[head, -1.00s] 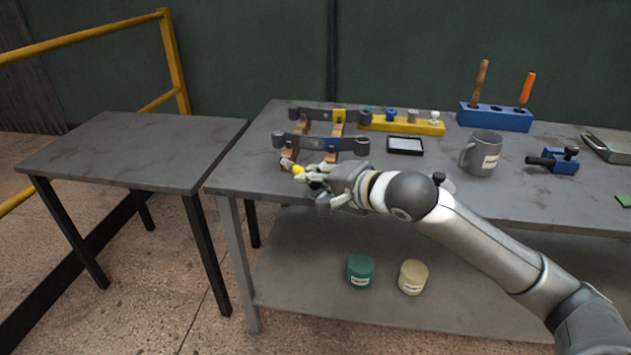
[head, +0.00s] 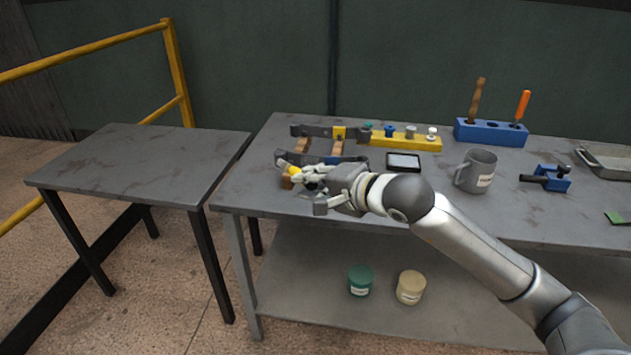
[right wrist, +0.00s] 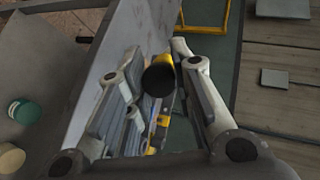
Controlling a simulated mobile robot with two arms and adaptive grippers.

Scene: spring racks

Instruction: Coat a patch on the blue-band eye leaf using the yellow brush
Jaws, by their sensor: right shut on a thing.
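The blue-band eye leaf (head: 289,156) lies in front of the yellow-band leaf (head: 313,131) on wooden blocks at the table's left end. Its blue band (head: 333,160) is partly covered by my right gripper in the head view. My right gripper (head: 302,174) is shut on the yellow brush (head: 295,170), over the leaf's front side. In the right wrist view the brush's dark end (right wrist: 157,80) shows between the fingers. The bristles are hidden, so I cannot tell whether they touch the leaf. My left gripper is out of view.
A yellow rack (head: 407,141) with small parts and a dark tray (head: 403,162) stand behind and right of the gripper. A grey mug (head: 477,170), a blue tool holder (head: 491,132) and a blue clamp (head: 551,178) are farther right. The left table (head: 140,160) is clear.

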